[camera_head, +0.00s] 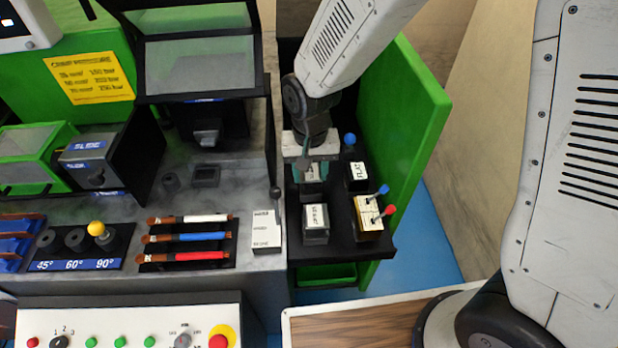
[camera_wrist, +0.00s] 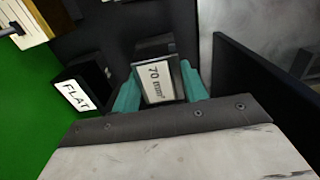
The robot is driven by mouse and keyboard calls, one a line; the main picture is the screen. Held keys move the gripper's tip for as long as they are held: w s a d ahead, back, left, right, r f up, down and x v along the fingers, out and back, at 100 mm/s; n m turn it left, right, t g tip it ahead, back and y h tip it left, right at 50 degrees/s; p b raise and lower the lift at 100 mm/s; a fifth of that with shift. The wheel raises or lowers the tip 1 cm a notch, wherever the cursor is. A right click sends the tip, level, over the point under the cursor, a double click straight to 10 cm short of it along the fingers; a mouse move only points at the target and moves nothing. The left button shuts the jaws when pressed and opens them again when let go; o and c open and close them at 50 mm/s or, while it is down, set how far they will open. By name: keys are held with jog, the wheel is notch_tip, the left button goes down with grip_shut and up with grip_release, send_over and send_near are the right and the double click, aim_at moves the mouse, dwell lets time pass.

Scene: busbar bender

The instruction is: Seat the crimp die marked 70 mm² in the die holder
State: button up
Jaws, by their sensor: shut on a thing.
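The crimp die marked 70 mm² (camera_wrist: 158,82) is a dark block with a white label, seen between the teal fingers of my gripper (camera_wrist: 160,92) in the wrist view. My gripper (camera_head: 311,171) is shut on it, over the black side shelf in the head view, where the fingers hide much of the die. I cannot tell whether the die touches the shelf.
A block marked FLAT (camera_head: 357,174) stands close right of my gripper. A labelled block (camera_head: 316,222) and a box with blue and red levers (camera_head: 369,214) stand nearer. A green panel (camera_head: 410,150) bounds the right; a lever (camera_head: 275,195) rises at the bench edge.

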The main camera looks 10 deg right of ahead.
jog(key=shift+r, duration=1.05)
jog(key=shift+r, duration=0.25)
jog(key=shift+r, duration=2.5)
